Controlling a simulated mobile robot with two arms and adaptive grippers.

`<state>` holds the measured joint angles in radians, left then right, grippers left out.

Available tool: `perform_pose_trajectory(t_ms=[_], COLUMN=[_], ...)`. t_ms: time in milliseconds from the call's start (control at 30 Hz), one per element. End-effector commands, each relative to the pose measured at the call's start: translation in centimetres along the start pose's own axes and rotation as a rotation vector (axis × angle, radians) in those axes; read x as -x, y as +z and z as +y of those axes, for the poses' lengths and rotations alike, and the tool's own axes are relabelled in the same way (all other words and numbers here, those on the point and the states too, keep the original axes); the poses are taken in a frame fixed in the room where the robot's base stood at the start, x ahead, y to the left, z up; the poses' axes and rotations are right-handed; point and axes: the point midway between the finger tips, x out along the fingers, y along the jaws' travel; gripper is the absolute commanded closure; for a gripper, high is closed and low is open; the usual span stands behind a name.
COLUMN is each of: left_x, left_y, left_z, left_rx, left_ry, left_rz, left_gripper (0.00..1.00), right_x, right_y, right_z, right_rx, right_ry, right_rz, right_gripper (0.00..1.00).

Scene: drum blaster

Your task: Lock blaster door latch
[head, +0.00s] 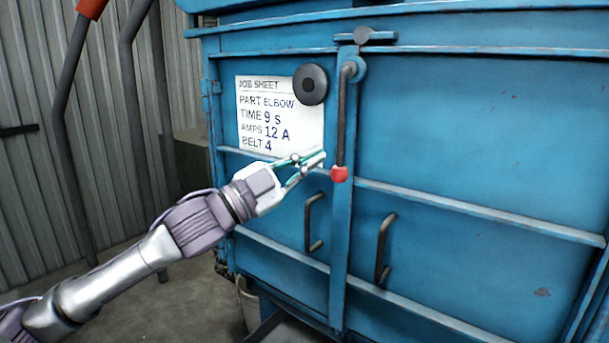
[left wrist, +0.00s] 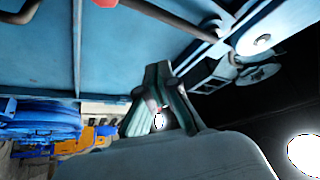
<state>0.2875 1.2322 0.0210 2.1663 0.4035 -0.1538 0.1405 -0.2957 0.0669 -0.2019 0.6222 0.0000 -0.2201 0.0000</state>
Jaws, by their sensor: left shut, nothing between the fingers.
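The blue blaster's door latch is a dark lever (head: 342,120) that hangs nearly straight down from a pivot (head: 355,68) at the top of the door seam. Its lower end has a red knob (head: 339,174). In the left wrist view the knob (left wrist: 105,3) is at the top edge and the lever (left wrist: 165,16) runs right from it. My left gripper (head: 319,157) is shut and empty, just left of the knob in the head view. Its fingers (left wrist: 158,72) also show in the left wrist view, apart from the knob there. My right gripper is not in view.
Two door handles (head: 314,222) (head: 384,248) stick out below the latch. A job sheet (head: 270,118) and a round black disc (head: 310,84) are on the left door. A bucket (head: 248,300) stands by the lower left corner. The floor at left is mostly clear.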

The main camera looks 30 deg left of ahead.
Motion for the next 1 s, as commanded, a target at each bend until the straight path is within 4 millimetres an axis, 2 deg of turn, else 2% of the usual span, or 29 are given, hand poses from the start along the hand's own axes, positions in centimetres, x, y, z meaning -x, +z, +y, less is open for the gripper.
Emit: perform_pose_trajectory(t_ms=[133,300,800,867,900,967,1000], left_x=[0.8,1.0,0.9,1.0,1.0,1.2,1.4], left_y=[-0.1,-0.3,-0.2,0.5,1.5,3.9,6.0], left_z=[-0.1,-0.3,-0.4,-0.4,-0.5,-0.6,-0.6], left_rx=[-0.002,0.0,0.001,0.008,0.017,0.039,0.059], left_ry=[0.003,0.003,0.001,-0.005,-0.012,-0.032,-0.048], left_rz=[0.001,0.003,0.001,-0.01,-0.026,-0.064,-0.099], left_gripper=[1.0,1.0,1.0,1.0,1.0,1.0,1.0], right_x=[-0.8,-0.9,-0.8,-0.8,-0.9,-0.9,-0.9], right_y=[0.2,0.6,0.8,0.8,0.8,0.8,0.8], right_z=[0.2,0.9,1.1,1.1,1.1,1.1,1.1], right_rx=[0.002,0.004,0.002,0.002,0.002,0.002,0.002], right_ry=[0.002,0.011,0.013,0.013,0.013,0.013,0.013], right_rz=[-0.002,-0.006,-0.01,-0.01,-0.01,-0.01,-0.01], right_gripper=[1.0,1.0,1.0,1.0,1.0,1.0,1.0])
